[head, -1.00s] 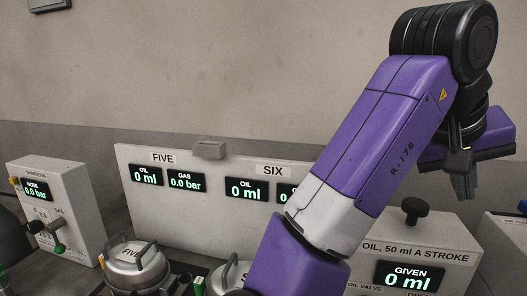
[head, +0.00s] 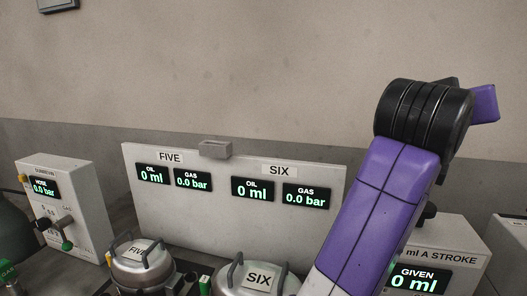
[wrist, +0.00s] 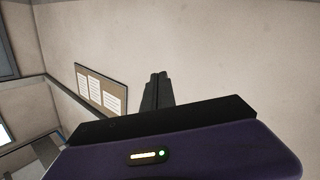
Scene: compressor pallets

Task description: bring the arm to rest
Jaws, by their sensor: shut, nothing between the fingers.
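My purple arm stands at the right in the head view, its black joint high in front of the bare wall. My gripper is hidden in the head view. In the wrist view my gripper (wrist: 157,78) shows its dark fingers together, with nothing between them. Beyond the fingers there is only wall, and they touch nothing.
A white panel (head: 230,218) labelled FIVE and SIX reads 0 ml and 0.0 bar. Lidded vessels FIVE (head: 140,270) and SIX (head: 255,284) stand before it. A hose box (head: 82,218) is left; an oil box (head: 455,245), partly behind my arm, is right. A noticeboard (wrist: 101,89) hangs on a wall.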

